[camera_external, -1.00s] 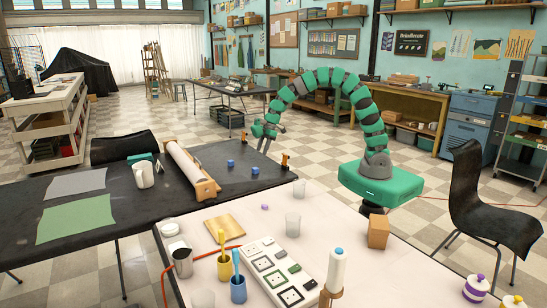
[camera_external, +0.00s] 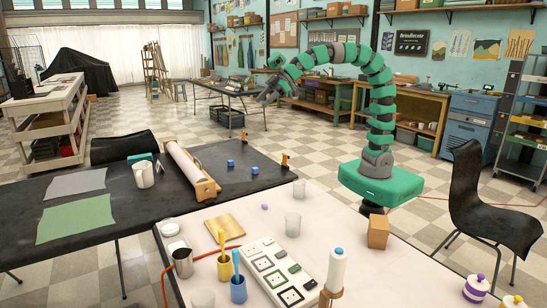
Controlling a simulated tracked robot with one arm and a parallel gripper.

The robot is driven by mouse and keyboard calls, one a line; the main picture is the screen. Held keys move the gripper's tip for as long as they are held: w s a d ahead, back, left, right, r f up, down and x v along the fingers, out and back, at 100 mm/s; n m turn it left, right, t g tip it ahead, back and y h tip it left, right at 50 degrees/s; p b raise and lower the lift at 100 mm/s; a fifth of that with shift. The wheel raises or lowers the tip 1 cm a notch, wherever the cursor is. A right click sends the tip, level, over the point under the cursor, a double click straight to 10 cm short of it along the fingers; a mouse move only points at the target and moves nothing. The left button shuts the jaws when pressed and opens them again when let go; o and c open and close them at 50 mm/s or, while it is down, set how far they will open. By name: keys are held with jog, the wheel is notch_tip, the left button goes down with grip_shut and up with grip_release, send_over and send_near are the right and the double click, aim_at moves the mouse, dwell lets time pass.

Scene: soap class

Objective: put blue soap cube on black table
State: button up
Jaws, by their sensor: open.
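Two small blue soap cubes rest on the black table: one blue cube (camera_external: 231,163) and a second blue cube (camera_external: 255,170) just to its right and nearer. They stand apart from each other on the right part of the black table (camera_external: 120,205). My gripper (camera_external: 262,101) is raised in the air, well above and behind the cubes in the picture. It is open and nothing shows between its fingers. It touches neither the cubes nor the table.
Two small orange-and-black items (camera_external: 285,160) stand near the black table's right edge. A white roll on a wooden holder (camera_external: 190,170) lies left of the cubes. The white table (camera_external: 300,220) in front holds cups, a tile tray and a small purple cube (camera_external: 264,207).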

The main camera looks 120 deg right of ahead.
jog(key=s+a+r+t+y, duration=0.1)
jog(key=s+a+r+t, duration=0.2)
jog(key=a+r, duration=0.7)
jog(key=s+a+r+t, duration=0.2)
jog(key=s+a+r, duration=0.4)
jog(key=a+r, duration=0.4)
notch_tip(320, 180, up, 4)
jog(key=shift+f+t+y, duration=0.15)
jog(key=shift+t+y, duration=0.25)
jog(key=shift+a, duration=0.1)
